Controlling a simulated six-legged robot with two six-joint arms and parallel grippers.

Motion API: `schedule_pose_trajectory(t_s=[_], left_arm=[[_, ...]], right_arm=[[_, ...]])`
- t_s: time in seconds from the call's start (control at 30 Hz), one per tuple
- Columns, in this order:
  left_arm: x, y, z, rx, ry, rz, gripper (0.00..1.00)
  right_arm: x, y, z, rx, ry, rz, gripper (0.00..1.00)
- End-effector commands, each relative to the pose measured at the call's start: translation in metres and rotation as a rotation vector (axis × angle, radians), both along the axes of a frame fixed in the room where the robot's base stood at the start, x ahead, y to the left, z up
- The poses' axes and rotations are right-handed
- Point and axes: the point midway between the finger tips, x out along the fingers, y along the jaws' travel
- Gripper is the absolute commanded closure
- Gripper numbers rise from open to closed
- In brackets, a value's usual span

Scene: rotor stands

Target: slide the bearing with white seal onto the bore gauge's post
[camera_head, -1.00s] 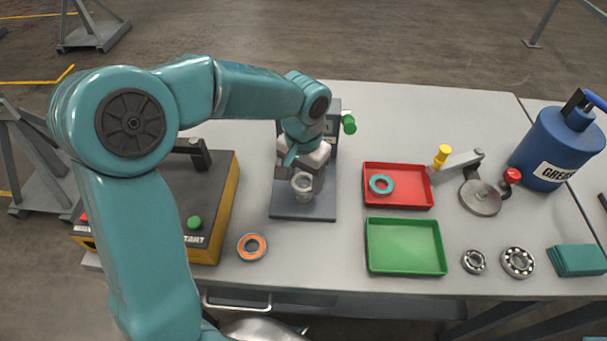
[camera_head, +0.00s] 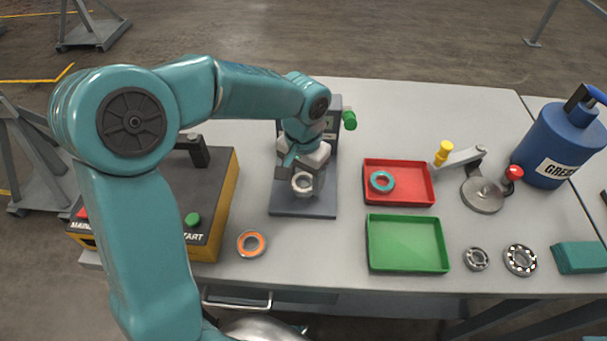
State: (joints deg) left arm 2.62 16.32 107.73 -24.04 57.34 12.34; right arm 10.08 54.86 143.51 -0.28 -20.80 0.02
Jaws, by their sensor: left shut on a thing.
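My left gripper (camera_head: 303,176) points down over the bore gauge and is shut on the bearing with white seal (camera_head: 303,186). The bore gauge (camera_head: 318,207) is a dark grey base plate with an upright block behind it, which has a green knob (camera_head: 349,120) on its right side. The bearing is above or around the middle of the plate. The gauge's post is hidden by the bearing and gripper, so I cannot tell whether the bearing is around it. My right gripper is not in view.
A red tray (camera_head: 412,201) holds a teal-sealed bearing (camera_head: 381,181). A green tray (camera_head: 406,243) is empty. An orange-sealed bearing (camera_head: 252,243) and two open bearings (camera_head: 476,259) (camera_head: 520,260) lie near the front edge. A yellow-and-black box (camera_head: 215,215) stands left, a blue grease can (camera_head: 552,145) right.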

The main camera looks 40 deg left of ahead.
Motion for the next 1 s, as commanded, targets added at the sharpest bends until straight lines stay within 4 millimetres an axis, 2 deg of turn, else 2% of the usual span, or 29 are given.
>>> schedule_pose_trajectory(t_s=[0.8,1.0], left_arm=[[0.000,0.000,-0.025,0.000,0.000,0.000,0.62],[0.000,0.000,-0.025,0.000,-0.001,0.000,0.62]], right_arm=[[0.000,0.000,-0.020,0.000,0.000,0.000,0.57],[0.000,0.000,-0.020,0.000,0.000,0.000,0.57]])
